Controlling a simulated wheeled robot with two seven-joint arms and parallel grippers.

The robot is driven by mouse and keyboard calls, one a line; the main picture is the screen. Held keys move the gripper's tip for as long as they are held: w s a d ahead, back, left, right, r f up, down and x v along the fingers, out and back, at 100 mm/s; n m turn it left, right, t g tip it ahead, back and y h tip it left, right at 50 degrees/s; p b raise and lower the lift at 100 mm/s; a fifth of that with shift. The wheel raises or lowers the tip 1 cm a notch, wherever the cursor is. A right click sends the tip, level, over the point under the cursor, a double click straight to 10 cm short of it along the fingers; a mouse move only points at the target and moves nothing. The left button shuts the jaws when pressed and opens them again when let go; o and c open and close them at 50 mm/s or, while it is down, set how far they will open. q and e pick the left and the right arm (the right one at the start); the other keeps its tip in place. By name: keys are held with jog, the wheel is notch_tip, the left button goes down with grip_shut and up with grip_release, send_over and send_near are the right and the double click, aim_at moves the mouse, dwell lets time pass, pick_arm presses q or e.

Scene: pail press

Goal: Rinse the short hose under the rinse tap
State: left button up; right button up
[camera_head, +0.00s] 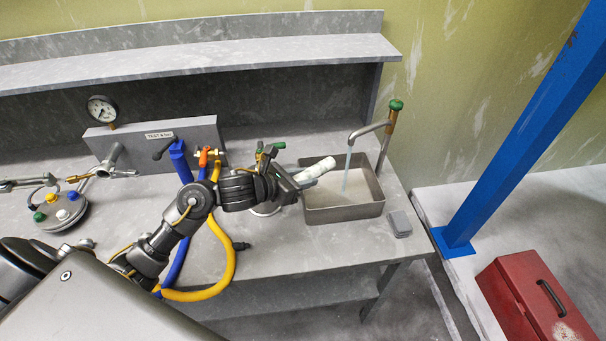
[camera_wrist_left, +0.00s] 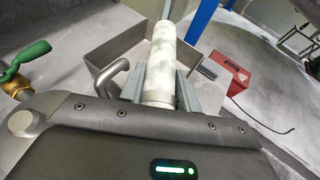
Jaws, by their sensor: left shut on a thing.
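The short hose (camera_head: 318,169) is a pale, whitish tube. In the left wrist view the hose (camera_wrist_left: 162,62) shows greenish smudges and points away from me. My left gripper (camera_head: 294,180) is shut on its near end and holds it over the left side of the grey basin. The rinse tap (camera_head: 371,130) has a bent metal spout and a green knob. A thin water stream (camera_head: 346,172) falls from it into the basin. The hose's far end is just left of the stream; I cannot tell if they touch. My right gripper is not in view.
The basin (camera_head: 345,214) stands at the bench's right end, with a small grey block (camera_head: 400,224) beside it. Blue hose (camera_head: 179,250) and yellow hose (camera_head: 228,270) hang near my left arm. A blue post (camera_head: 510,140) and red toolbox (camera_head: 535,303) stand right of the bench.

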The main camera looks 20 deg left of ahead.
aim_at(303, 174)
pick_arm(q)
jog(key=shift+w+f+b, duration=0.2)
jog(key=shift+f+b, duration=0.35)
jog(key=shift+f, duration=0.7)
jog(key=b+x, duration=0.6)
jog(key=x, duration=0.3)
jog(key=shift+w+r+b, duration=0.2)
jog(key=shift+r+b, duration=0.05)
jog(key=shift+b, duration=0.1)
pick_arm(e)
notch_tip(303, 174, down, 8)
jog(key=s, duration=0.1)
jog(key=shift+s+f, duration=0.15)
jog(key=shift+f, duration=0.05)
pick_arm(q)
jog(key=shift+d, duration=0.1)
dwell(0.6)
jog(key=s+a, duration=0.4)
jog(key=s, duration=0.4)
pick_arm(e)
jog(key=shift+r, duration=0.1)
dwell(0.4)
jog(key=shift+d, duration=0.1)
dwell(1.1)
pick_arm(q)
notch_tip(303, 174, up, 13)
jog(key=p, duration=1)
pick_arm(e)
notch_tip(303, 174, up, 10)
